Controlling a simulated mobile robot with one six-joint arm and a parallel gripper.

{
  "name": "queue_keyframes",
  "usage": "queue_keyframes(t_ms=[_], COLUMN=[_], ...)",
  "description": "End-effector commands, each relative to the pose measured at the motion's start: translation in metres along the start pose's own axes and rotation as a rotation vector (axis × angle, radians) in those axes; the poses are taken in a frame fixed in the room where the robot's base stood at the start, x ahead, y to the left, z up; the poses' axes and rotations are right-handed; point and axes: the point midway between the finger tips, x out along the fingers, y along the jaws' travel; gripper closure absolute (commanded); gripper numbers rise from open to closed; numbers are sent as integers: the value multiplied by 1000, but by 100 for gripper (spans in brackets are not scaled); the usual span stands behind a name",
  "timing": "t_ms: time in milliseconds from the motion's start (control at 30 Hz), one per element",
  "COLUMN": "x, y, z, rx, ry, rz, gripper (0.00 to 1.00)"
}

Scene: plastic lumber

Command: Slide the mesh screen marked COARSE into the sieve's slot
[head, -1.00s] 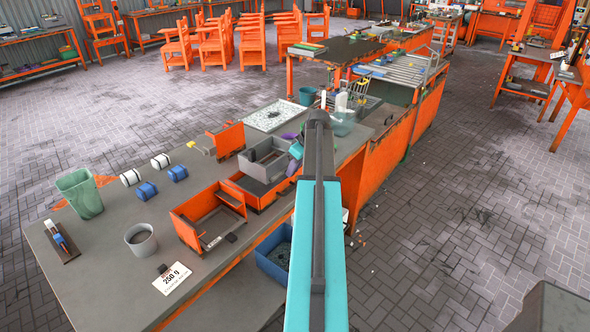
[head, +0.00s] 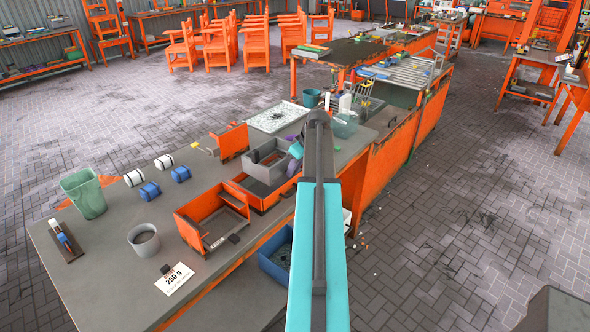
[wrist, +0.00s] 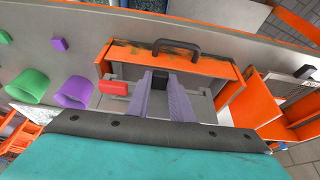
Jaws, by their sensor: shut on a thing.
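An orange box-like unit with a grey tray (head: 255,172) stands on the bench beside my arm, with an upright orange panel (head: 231,140) at its far left; I take this unit for the sieve. The wrist view shows its orange top with a black handle (wrist: 176,46), grey walls, and a red tab (wrist: 113,88) at its left. My gripper (wrist: 162,98) is over the grey part, its two grey-purple fingers closed on a dark tab (wrist: 159,79). I cannot tell whether that tab belongs to the mesh screen. No mesh and no COARSE marking can be read.
An open orange box (head: 207,222) stands close to the unit, nearer the camera. A blue bin (head: 276,262) is by the bench's side.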

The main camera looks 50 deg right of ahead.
Motion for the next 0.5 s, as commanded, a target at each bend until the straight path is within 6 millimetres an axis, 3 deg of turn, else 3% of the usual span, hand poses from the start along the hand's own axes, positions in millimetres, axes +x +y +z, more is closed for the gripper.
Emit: queue_keyframes(t_ms=[167,200,300,500], x=[1,1,1,1], y=[0,0,0,0], z=[-3,-3,-3,-2], rx=[0,0,0,0], ry=[0,0,0,0], rz=[0,0,0,0], gripper=[100,73,58,58])
